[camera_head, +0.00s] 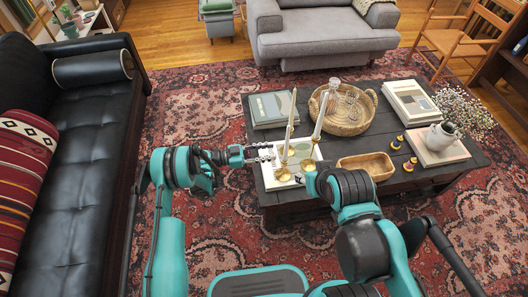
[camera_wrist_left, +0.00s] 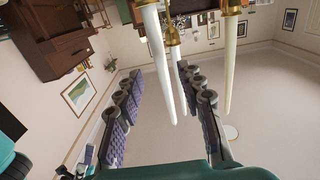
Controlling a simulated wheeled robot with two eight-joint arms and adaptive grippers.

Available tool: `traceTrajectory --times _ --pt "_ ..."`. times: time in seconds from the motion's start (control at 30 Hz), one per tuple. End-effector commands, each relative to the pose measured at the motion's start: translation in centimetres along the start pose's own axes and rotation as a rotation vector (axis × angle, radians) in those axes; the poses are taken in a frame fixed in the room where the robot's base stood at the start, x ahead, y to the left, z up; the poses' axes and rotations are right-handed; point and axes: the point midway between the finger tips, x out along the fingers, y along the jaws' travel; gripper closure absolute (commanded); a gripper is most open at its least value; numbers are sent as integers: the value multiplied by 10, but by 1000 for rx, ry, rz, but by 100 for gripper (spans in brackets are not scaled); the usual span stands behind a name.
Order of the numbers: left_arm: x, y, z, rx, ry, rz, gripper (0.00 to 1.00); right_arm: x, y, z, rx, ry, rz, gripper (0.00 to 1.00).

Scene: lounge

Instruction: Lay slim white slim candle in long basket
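My left gripper (camera_head: 261,153) is just left of the left candle. In the left wrist view the left gripper (camera_wrist_left: 162,80) has its fingers wide apart. Three candles hang tip-down in that view, one large candle (camera_wrist_left: 154,50) between the fingers in the picture, with no contact visible. My right gripper, by the brass holders, is mostly hidden by its arm.
A black sofa (camera_head: 80,180) stands left. Patterned rug surrounds the table.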

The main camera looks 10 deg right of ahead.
Motion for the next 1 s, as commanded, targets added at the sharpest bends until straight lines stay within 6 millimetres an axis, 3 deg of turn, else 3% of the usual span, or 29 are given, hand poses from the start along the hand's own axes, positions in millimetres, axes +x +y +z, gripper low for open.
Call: traceTrajectory --times 0.5,1.0 --pt "62 0 0 -2 -2 1 62 0 0 0 0 0 0 60" --pt "76 0 0 -2 -2 -1 62 0 0 0 0 0 0 60"
